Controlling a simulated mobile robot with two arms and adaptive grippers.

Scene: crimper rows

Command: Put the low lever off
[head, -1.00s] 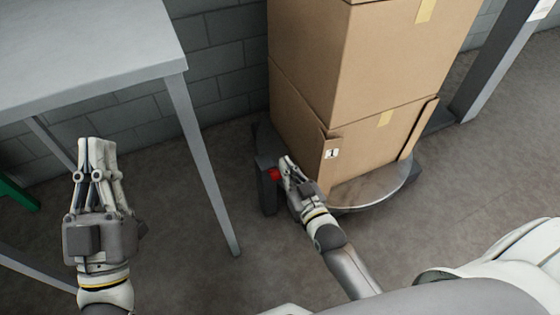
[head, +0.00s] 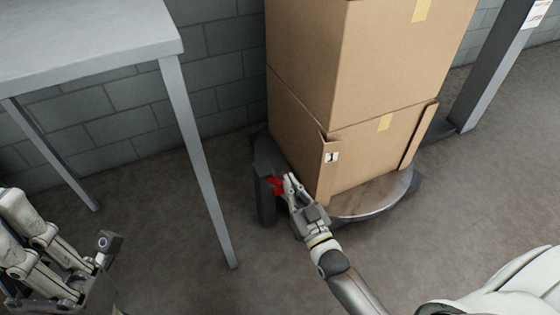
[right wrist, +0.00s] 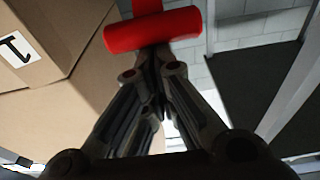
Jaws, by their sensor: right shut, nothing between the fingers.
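The low red lever (head: 275,186) sits on a dark post (head: 265,203) beside the round metal turntable (head: 372,197). In the right wrist view the red lever (right wrist: 152,30) lies across the top, just beyond my fingertips. My right gripper (head: 290,182) is shut with nothing between its fingers. Its tips are at the lever, and I cannot tell whether they touch it. My left gripper (head: 40,245) is at the lower left, far from the lever. Its fingertips are partly cut off by the picture edge, so its opening is unclear.
Two stacked cardboard boxes (head: 362,60) stand on the turntable, right of the lever. A grey table (head: 85,40) stands at the left, its front leg (head: 200,160) near the post. A grey upright (head: 490,75) stands at the right. The floor in front is clear.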

